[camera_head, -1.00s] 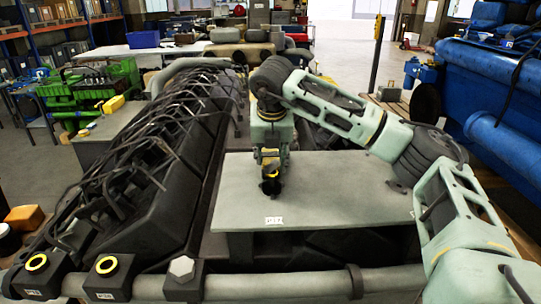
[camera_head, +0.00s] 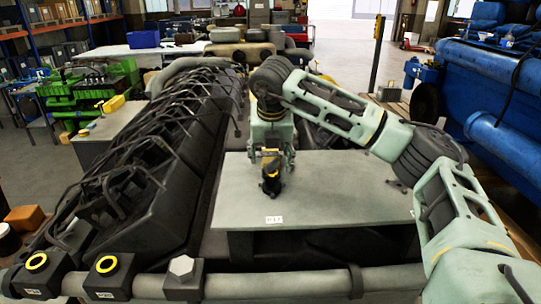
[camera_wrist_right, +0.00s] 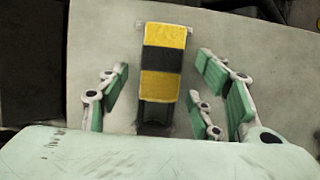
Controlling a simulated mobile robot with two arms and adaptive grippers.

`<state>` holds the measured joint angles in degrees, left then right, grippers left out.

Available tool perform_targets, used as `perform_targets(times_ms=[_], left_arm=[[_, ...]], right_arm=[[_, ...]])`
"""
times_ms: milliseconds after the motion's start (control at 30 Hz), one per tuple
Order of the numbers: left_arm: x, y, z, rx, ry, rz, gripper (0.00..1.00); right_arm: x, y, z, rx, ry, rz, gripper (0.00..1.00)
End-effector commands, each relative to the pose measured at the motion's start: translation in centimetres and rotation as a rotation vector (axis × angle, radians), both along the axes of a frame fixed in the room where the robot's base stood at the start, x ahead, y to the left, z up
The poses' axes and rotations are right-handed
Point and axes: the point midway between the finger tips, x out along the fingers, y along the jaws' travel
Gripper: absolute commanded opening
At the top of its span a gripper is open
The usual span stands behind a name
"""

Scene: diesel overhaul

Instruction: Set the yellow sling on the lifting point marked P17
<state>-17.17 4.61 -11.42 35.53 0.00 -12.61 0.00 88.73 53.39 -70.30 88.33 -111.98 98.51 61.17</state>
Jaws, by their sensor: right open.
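The yellow sling, a yellow and black banded piece (camera_wrist_right: 162,62), shows in the right wrist view between my open right fingers, with gaps on both sides. In the head view the sling (camera_head: 271,181) appears as a small dark upright piece with yellow on the grey plate, just behind a white label reading P17 (camera_head: 273,220). My right gripper (camera_head: 270,157) is directly above and behind it, pointing down; it also shows in the right wrist view (camera_wrist_right: 158,100). I cannot tell whether the sling is seated on a fitting. My left gripper is out of view.
Black blocks with yellow rings (camera_head: 36,262) (camera_head: 106,264) and a block with a pale hex cap (camera_head: 181,267) stand along the front pipe (camera_head: 270,284). A dark engine bank with tangled lines (camera_head: 150,150) runs along the left.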

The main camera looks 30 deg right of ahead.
Motion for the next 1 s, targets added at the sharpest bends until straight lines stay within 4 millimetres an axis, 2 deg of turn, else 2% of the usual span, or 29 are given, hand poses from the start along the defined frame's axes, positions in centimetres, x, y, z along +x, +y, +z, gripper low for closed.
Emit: perform_targets(times_ms=[167, 267, 367, 700, 833, 1000], left_arm=[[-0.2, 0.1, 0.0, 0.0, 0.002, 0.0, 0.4], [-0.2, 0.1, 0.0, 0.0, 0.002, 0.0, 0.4], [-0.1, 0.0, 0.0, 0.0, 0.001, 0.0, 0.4], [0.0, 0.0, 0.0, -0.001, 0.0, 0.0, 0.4], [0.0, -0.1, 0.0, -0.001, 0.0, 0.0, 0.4], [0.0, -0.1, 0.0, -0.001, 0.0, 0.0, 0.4]], right_arm=[[-0.1, 0.0, 0.0, 0.0, 0.002, 0.001, 0.59], [-0.2, 0.2, 0.6, 0.0, 0.001, 0.001, 0.59], [-0.6, 0.5, 2.0, 0.0, -0.002, 0.002, 0.59], [-2.9, 1.9, 8.6, 0.001, -0.003, 0.002, 0.59], [-3.5, 2.2, 10.2, 0.0, -0.002, 0.0, 0.59], [-3.9, 2.4, 11.0, 0.001, 0.001, 0.0, 0.59]])
